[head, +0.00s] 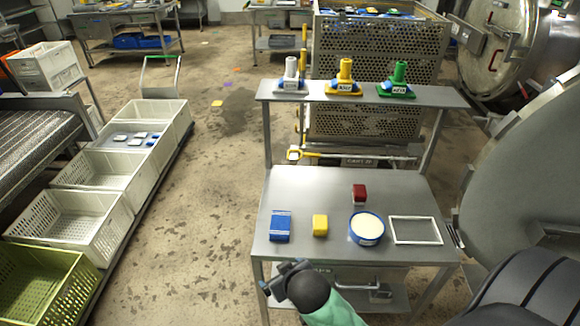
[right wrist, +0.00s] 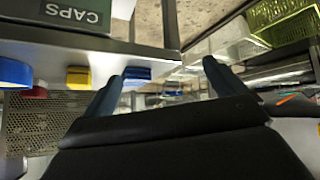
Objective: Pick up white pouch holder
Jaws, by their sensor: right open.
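The white pouch holder (head: 291,76) stands upright at the left end of the raised shelf, with a white post on a labelled base. Beside it on the same shelf are a yellow holder (head: 345,78) and a green holder (head: 397,80). My right gripper (head: 283,279) is low at the front edge of the table, well below and in front of the white holder, and empty. In the right wrist view its two fingers (right wrist: 160,88) are spread apart. The white holder cannot be made out in that view. My left gripper is not in view.
The steel table (head: 320,187) bears a blue block (head: 280,226), a yellow block (head: 320,225), a red block (head: 359,194), a round blue tub (head: 367,229) and a white frame (head: 415,243). A perforated cart (head: 350,125) stands behind the shelf. Crates (head: 83,222) line the left.

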